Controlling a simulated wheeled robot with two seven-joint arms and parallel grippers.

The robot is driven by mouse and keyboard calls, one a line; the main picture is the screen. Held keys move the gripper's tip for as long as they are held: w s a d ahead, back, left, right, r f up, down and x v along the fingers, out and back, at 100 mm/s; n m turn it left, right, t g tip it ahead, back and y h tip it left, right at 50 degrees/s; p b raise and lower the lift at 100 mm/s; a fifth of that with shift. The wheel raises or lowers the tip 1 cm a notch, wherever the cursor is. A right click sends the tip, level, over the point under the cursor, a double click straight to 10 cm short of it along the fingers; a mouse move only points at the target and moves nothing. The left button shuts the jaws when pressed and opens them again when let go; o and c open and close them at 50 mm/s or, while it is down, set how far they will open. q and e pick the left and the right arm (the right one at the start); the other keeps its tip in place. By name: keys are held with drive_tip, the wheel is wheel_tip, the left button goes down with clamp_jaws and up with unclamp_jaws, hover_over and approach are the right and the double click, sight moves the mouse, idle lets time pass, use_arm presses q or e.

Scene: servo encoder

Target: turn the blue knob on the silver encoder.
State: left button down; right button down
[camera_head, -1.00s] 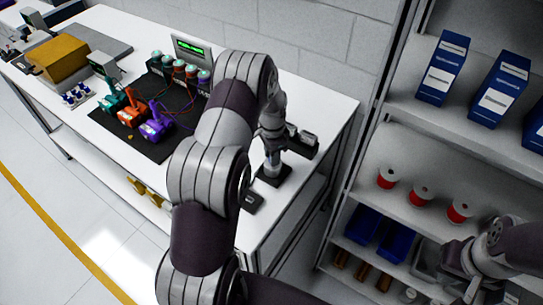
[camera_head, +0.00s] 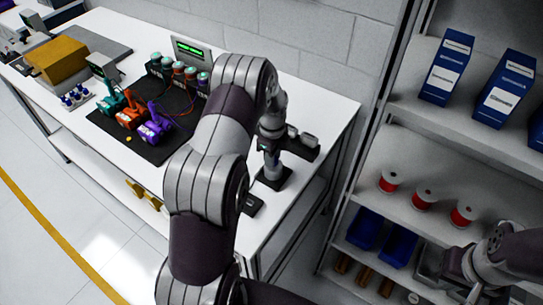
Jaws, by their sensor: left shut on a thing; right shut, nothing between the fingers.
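My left arm reaches across the white table, and my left gripper (camera_head: 271,158) points down at its right end. It is shut on the top of a silver, upright cylinder, which looks like the encoder (camera_head: 272,172), standing on a black square base (camera_head: 273,181). The blue knob cannot be made out; the fingers appear to cover it. My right gripper (camera_head: 468,270) is at the lower right in front of the shelf, shut and empty, its fingertips hard to see.
A small black box (camera_head: 251,204) lies beside the base on the white table (camera_head: 315,125). A black mat (camera_head: 107,127) with several coloured devices lies further left. A shelf with blue boxes (camera_head: 446,70), red spools (camera_head: 424,199) and blue bins (camera_head: 398,244) stands at the right.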

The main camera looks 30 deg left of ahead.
use_arm(q)
drive_tip(key=m, duration=0.3)
drive_tip(key=shift+w, duration=0.1)
drive_tip(key=shift+d+f+m, duration=0.1)
drive_tip(key=shift+m, duration=0.3)
drive_tip(key=c, duration=1.2)
unclamp_jaws()
drive_tip(key=o, duration=0.4)
drive_tip(key=shift+d, duration=0.1)
drive_tip(key=shift+c, duration=0.2)
drive_tip(key=shift+d, duration=0.1)
